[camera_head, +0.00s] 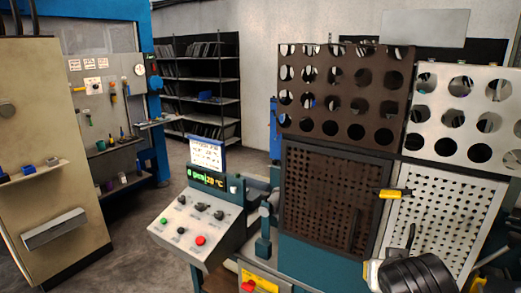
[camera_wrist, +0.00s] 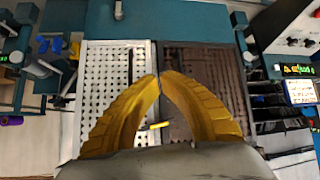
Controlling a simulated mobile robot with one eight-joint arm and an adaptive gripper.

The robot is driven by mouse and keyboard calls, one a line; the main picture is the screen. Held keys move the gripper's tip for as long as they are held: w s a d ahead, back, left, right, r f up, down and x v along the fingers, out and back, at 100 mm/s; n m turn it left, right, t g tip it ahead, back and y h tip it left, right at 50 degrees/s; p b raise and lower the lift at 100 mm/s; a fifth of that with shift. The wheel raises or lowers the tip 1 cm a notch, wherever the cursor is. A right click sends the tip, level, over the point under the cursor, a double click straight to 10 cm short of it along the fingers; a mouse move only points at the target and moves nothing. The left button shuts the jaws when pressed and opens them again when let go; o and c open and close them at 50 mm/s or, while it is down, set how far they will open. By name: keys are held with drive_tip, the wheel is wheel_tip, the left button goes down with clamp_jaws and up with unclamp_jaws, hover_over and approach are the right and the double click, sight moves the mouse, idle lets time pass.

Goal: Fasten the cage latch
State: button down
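The cage has a dark brown perforated door (camera_head: 330,190) on the left and a white perforated door (camera_head: 440,215) on the right in the head view. A small yellow latch handle (camera_head: 390,194) with a dark end sits at the seam and reaches over the white door's upper edge area. In the wrist view the latch (camera_wrist: 160,125) shows through the gap between my yellow fingers. My gripper (camera_wrist: 160,76) has its curved fingertips meeting in front of the doors. I see nothing between the tips. Whether the fingers touch the latch cannot be told.
Panels with large round holes rise above the doors. A control console (camera_head: 200,225) with buttons and a green display stands left of the cage. A shelf rack (camera_head: 203,85) and a tan cabinet (camera_head: 45,150) are farther left. Open floor lies between them.

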drive_tip(key=s+a+f+n+g+y+b, duration=0.1)
drive_tip(key=s+a+f+n+y+b, duration=0.1)
drive_tip(key=s+a+f, duration=0.3)
wheel_tip(320, 180, down, 2)
drive_tip(key=shift+a+f+y+b, duration=0.2)
drive_tip(key=shift+a+y+b, duration=0.2)
drive_tip(key=shift+a, duration=0.15)
drive_tip(key=c, duration=1.5)
unclamp_jaws()
drive_tip(key=a, duration=0.1)
drive_tip(key=s+a+f+n, duration=0.1)
drive_tip(key=s+a+g+y, duration=0.1)
drive_tip(key=shift+s+f+b, duration=0.15)
drive_tip(key=shift+f+b, duration=0.1)
drive_tip(key=shift+b, duration=0.1)
drive_tip(key=n+t+h+p, duration=0.8)
drive_tip(key=n+h, duration=0.2)
drive_tip(key=n, duration=0.4)
approach(390, 197)
drive_tip(key=x, duration=1.1)
drive_tip(key=shift+b, duration=0.3)
clamp_jaws()
